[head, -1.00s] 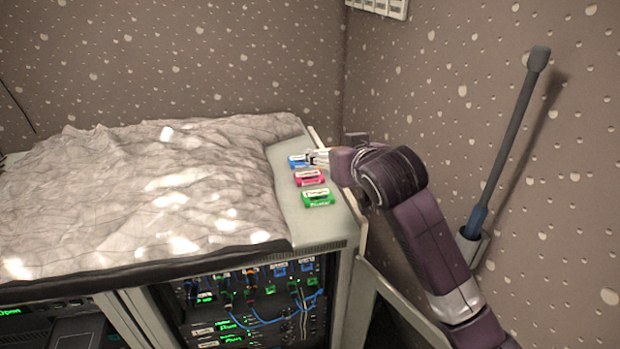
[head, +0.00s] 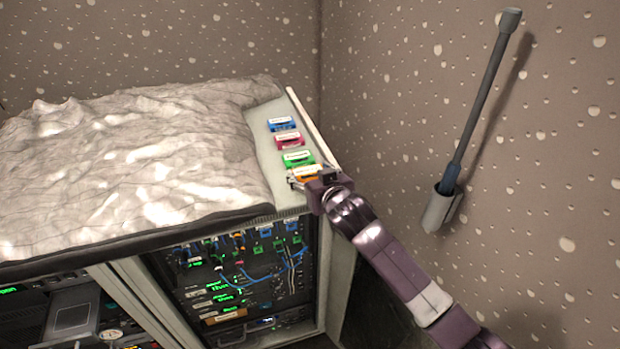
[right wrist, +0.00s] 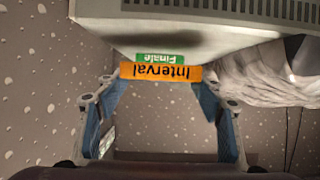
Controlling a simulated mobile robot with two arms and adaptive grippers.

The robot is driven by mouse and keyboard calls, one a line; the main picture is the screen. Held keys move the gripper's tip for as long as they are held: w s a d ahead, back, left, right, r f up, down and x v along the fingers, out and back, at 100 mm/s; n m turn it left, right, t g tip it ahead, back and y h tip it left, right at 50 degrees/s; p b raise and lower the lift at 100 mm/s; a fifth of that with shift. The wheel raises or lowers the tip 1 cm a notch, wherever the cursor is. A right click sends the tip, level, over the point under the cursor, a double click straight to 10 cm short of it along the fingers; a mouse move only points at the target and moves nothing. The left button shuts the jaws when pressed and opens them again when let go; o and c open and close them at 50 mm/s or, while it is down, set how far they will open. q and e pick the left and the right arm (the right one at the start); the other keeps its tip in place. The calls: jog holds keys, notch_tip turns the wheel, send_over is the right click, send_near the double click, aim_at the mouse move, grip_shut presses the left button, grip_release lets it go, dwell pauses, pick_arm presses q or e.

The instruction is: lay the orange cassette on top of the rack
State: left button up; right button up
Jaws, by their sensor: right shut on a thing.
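The orange cassette (head: 303,172), labelled "Interval" in the right wrist view (right wrist: 160,72), is between the fingertips of my right gripper (head: 306,181). That gripper is shut on it. The cassette is at the near end of the rack top (head: 264,139), in front of the green cassette (head: 297,159). I cannot tell whether it touches the surface or hovers just above it. In the right wrist view the green cassette, labelled "Finale" (right wrist: 158,57), shows right behind it. My left gripper is not in view.
A pink cassette (head: 289,141) and a blue cassette (head: 283,124) continue the row towards the back. A crumpled grey cloth (head: 130,160) covers the top to the left. A wall (head: 400,100) rises on the right, with a rod in a holder (head: 440,210).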

notch_tip(320, 180, down, 3)
jog(key=shift+r, duration=0.2)
jog(key=o, duration=1.2)
jog(key=shift+c, duration=0.2)
jog(key=shift+s, duration=0.1)
jog(key=shift+s+d+r, duration=0.2)
jog(key=shift+s, duration=0.4)
jog(key=b+v, duration=0.1)
jog(key=v, duration=0.9)
jog(key=shift+s+d+r+b, duration=0.15)
jog(key=shift+s+r+b, duration=0.05)
jog(key=shift+b, duration=0.15)
